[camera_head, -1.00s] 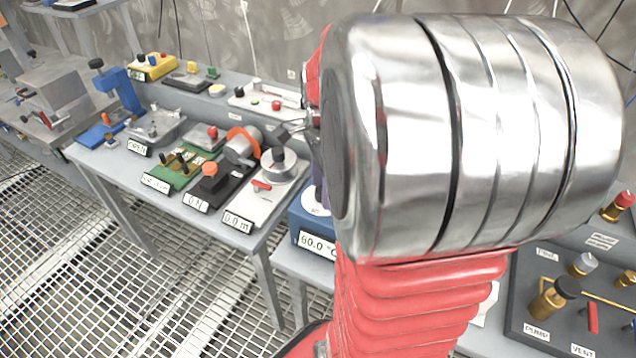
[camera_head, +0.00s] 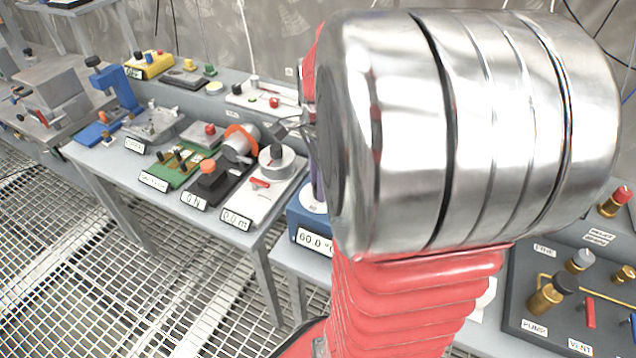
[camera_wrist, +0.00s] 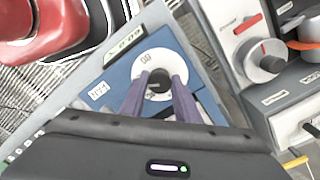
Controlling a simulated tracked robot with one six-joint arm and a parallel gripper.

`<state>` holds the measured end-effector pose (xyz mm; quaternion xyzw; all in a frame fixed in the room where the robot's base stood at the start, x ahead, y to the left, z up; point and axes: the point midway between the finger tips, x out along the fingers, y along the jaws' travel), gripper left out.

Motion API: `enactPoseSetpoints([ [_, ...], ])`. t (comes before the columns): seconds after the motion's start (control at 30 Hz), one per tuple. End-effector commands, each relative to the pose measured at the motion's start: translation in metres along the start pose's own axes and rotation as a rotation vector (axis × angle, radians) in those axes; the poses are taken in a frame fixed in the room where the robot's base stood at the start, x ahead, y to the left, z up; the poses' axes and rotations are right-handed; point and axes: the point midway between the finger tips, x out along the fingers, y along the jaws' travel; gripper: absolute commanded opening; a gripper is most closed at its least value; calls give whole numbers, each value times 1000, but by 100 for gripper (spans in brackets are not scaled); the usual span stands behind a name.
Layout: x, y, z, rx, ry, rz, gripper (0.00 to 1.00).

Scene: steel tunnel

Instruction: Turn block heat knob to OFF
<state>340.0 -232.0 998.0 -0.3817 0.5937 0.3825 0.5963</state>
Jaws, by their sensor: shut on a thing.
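The blue heater box (camera_head: 300,224) stands on the table, partly hidden behind my arm, and its display (camera_head: 314,240) reads 60.0 °C. In the wrist view the blue box (camera_wrist: 190,55) carries a white round dial (camera_wrist: 150,62) with a black knob (camera_wrist: 158,84) at its middle. My gripper (camera_wrist: 158,88) has its two purple fingers on either side of the black knob and is shut on it. The dial's markings are partly covered by the fingers. In the head view the knob is hidden, with one purple finger showing beside my arm.
A white device with a red lever (camera_head: 260,183) and a 0.0 m display stands left of the blue box. A dark panel with brass valves (camera_head: 547,296) is at the right. Other devices line the table at the left. The grated floor in front is clear.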

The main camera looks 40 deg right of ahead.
Motion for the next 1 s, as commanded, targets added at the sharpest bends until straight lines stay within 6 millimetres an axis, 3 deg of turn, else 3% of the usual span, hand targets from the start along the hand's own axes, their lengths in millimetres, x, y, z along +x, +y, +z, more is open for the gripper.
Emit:
enactPoseSetpoints([
  [0.37,2,2,-4,-171,7,7,6],
  [1.0,2,3,-4,-757,6,10,6],
])
